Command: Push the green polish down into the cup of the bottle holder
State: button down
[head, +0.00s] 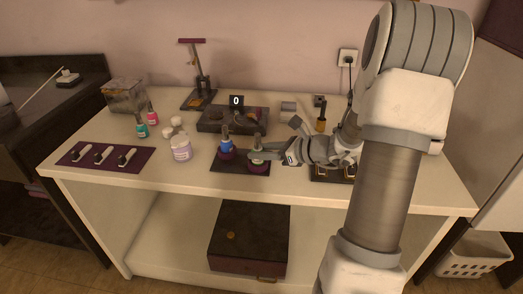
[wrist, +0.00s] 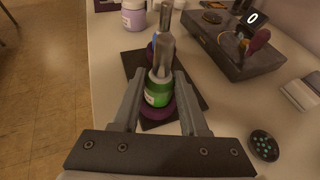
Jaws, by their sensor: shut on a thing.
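The green polish (wrist: 157,93) has a green body, a light label and a grey cap. It stands upright at a purple cup (wrist: 158,111) of the dark bottle holder (wrist: 134,62). My gripper (wrist: 159,78) has one finger on each side of it and is shut on it. How deep the bottle sits in the cup is hard to tell. In the head view the green polish (head: 257,159) is partly hidden by my gripper (head: 264,154), which reaches in from the right. A blue polish (head: 226,146) stands in the holder's other cup.
A lilac jar (head: 181,149) stands left of the holder. A dark tray with a "0" sign (head: 236,101) is behind it. Teal (head: 141,129) and pink (head: 152,117) polishes are at the left. A round dotted thing (wrist: 264,146) lies at the right in the wrist view.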

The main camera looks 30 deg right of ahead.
jog(key=shift+f+b, duration=0.4)
jog(key=shift+f, duration=0.2)
jog(key=shift+c, duration=1.8)
grip_release()
jog(key=p+v, duration=0.4)
jog(key=v, duration=1.3)
jog(key=shift+s+p, duration=0.2)
jog(key=shift+p, duration=0.1)
jog(key=shift+d+r, duration=0.1)
